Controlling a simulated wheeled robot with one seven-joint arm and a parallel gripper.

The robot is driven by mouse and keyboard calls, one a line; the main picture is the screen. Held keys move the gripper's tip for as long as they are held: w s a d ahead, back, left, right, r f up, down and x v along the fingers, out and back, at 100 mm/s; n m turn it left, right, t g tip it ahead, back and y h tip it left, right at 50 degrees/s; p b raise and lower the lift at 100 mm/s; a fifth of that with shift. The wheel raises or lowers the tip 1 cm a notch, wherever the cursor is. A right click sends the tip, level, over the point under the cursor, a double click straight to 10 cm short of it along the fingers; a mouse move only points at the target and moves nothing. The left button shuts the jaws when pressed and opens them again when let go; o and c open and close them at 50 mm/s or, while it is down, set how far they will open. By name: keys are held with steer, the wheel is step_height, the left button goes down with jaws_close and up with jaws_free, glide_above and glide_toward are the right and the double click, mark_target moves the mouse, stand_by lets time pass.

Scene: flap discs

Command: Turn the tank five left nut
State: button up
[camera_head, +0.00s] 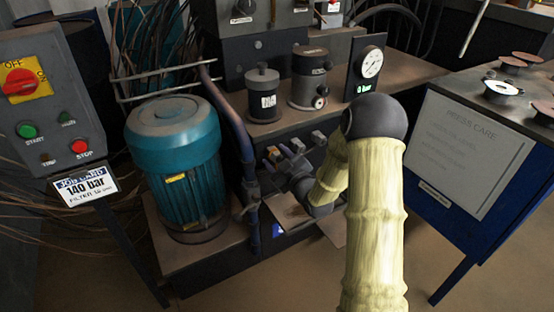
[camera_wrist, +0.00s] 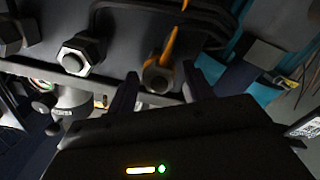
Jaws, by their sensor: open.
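A row of dark blocks with hex nuts runs along the front of the bench unit. In the wrist view one hex nut (camera_wrist: 158,76) with an orange strip (camera_wrist: 171,43) beside it lies between my gripper's fingers (camera_wrist: 160,85). The fingers stand apart on either side of it; contact cannot be told. A brighter hex nut (camera_wrist: 78,56) is to its left, and another nut (camera_wrist: 10,38) is at the left edge. In the head view my gripper (camera_head: 281,162) is at the front of the unit, partly hiding this row. No tank number is legible, so I cannot tell which nut is tank five left.
A teal motor (camera_head: 174,150) and a dark pipe (camera_head: 242,150) stand close left of my gripper. A control panel (camera_head: 45,105) with a 140 bar card (camera_head: 86,186) is far left. A gauge (camera_head: 371,63) is behind, and a blue cabinet (camera_head: 428,215) is right.

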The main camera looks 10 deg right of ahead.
steer(key=shift+w, duration=0.15)
steer(key=c, duration=1)
steer(key=shift+o, duration=0.2)
